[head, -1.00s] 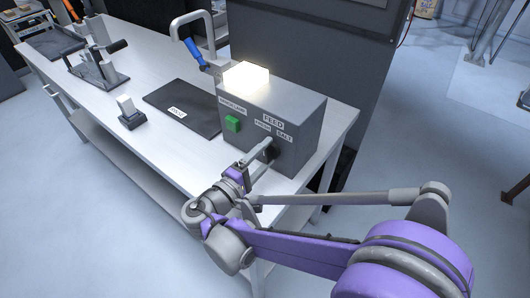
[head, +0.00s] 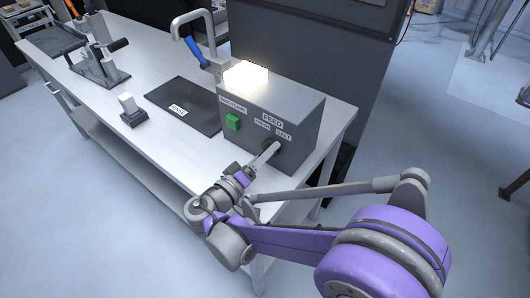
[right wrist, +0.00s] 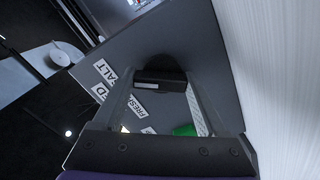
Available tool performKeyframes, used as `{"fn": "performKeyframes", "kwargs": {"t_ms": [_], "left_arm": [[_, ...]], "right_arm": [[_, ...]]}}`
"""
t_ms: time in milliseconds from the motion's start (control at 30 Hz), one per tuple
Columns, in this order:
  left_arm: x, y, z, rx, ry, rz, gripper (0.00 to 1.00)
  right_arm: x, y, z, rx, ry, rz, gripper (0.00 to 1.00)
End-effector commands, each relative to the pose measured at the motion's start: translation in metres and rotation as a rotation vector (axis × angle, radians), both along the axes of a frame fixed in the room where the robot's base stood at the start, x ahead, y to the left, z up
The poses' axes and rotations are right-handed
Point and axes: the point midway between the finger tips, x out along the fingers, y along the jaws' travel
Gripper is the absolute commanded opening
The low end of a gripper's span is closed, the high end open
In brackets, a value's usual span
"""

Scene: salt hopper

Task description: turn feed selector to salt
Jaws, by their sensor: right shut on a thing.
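The grey hopper box (head: 298,107) stands on the table with FEED, FRESH and SALT labels on its front. The SALT label (head: 284,135) is right of the FRESH label (head: 262,124). My right gripper (head: 270,152) reaches the front below these labels. In the right wrist view its two fingers (right wrist: 161,84) are closed on the black feed selector knob (right wrist: 160,76). The SALT label (right wrist: 106,71) is to the knob's upper left there and the FRESH label (right wrist: 135,106) below it. The knob's pointing direction is hard to tell. My left gripper is out of view.
A green button (head: 232,122) is left of the labels, and a lit block (head: 246,75) glows on top of the box. A dark mat (head: 184,104) and a small stand (head: 132,116) lie to the left. The table's front edge runs under my arm.

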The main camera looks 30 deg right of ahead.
Motion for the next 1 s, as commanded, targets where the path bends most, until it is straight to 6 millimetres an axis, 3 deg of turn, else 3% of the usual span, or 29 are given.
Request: {"fn": "performKeyframes", "kwargs": {"t_ms": [533,567,600,700,1000], "left_arm": [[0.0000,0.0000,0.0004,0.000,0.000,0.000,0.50],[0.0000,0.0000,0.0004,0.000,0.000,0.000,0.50],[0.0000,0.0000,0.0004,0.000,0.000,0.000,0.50],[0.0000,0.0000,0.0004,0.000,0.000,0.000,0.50],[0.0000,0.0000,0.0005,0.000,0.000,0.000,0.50]], "right_arm": [[0.0000,0.0002,-0.0004,0.011,-0.025,0.001,0.19],[0.0000,0.0002,-0.0004,0.011,-0.025,0.001,0.79],[0.0001,0.0002,-0.0004,0.011,-0.025,0.001,0.86],[0.0000,0.0002,-0.0003,0.011,-0.024,0.001,1.00],[-0.0014,0.0045,-0.0002,0.009,-0.022,0.001,1.00]]}}
